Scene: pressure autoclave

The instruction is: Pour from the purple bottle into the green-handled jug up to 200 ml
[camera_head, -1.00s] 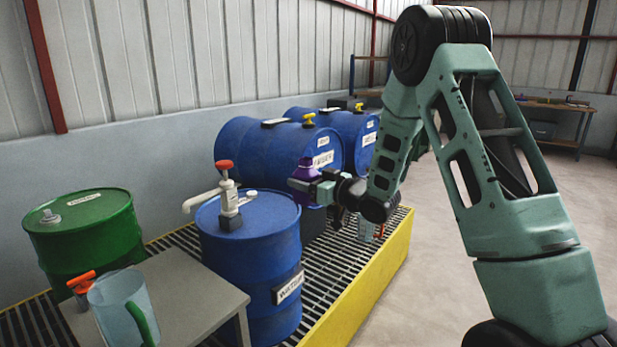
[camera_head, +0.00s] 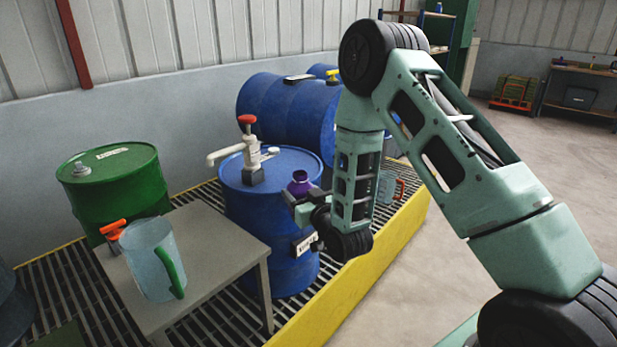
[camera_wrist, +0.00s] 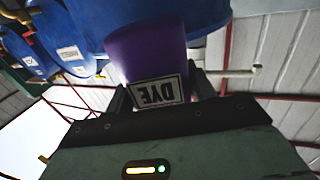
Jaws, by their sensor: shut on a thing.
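The purple bottle (camera_head: 300,184) is held in my gripper (camera_head: 296,203), in front of the upright blue drum. In the wrist view the bottle (camera_wrist: 148,52) shows a label reading DYE, between the two fingers of my gripper (camera_wrist: 158,92). The bottle looks about upright in the head view. The green-handled jug (camera_head: 148,262) stands upright on the grey table at the lower left, with its green handle towards the right front. It is pale blue and see-through; no liquid level or marks can be made out. The bottle is apart from the jug, to its right and farther back.
The grey table (camera_head: 212,262) also bears an orange-handled thing (camera_head: 112,230) behind the jug. A blue drum (camera_head: 272,212) with a white, red-topped pump (camera_head: 250,150) stands beside the table. A green drum (camera_head: 112,190) is behind it. A red-handled jug (camera_head: 390,188) is right of my arm. Yellow-edged grating lies below.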

